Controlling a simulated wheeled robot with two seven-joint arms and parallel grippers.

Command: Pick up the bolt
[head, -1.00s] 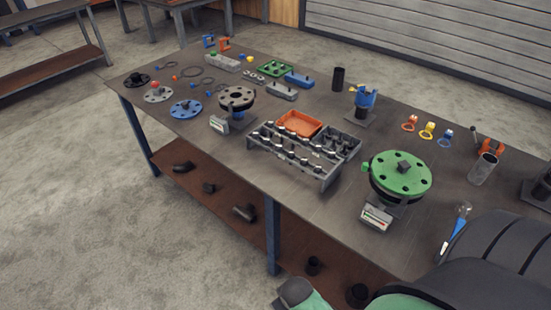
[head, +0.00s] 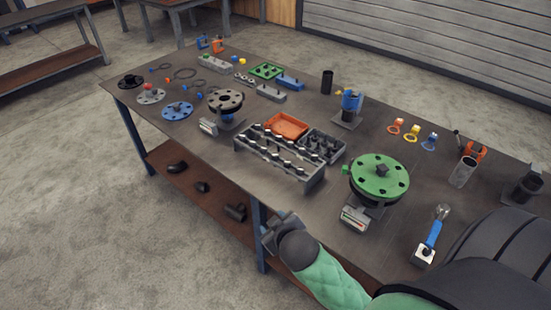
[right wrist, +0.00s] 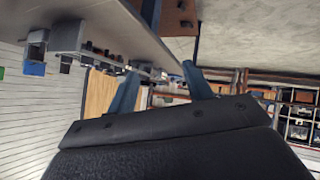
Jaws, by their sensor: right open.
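Several bolts with pale heads stand in a grey rack (head: 305,180) at the middle of the workbench in the head view. Dark upright pieces, perhaps bolts too, fill a grey bin (head: 340,155) behind it. Which bolt is meant I cannot tell. My right arm comes in from the bottom right, and its wrist end is in front of the bench's front edge, below the rack and apart from it. In the right wrist view my right gripper (right wrist: 160,72) has its two blue fingers spread with nothing between them. My left gripper is not in view.
A green flange (head: 380,178) stands right of the rack. An orange tray (head: 286,127) lies behind it. A grey flange (head: 225,100) and a blue flange (head: 177,111) are to the left. Dark pipe pieces lie on the lower shelf (head: 205,205). The bench front left of the green flange is clear.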

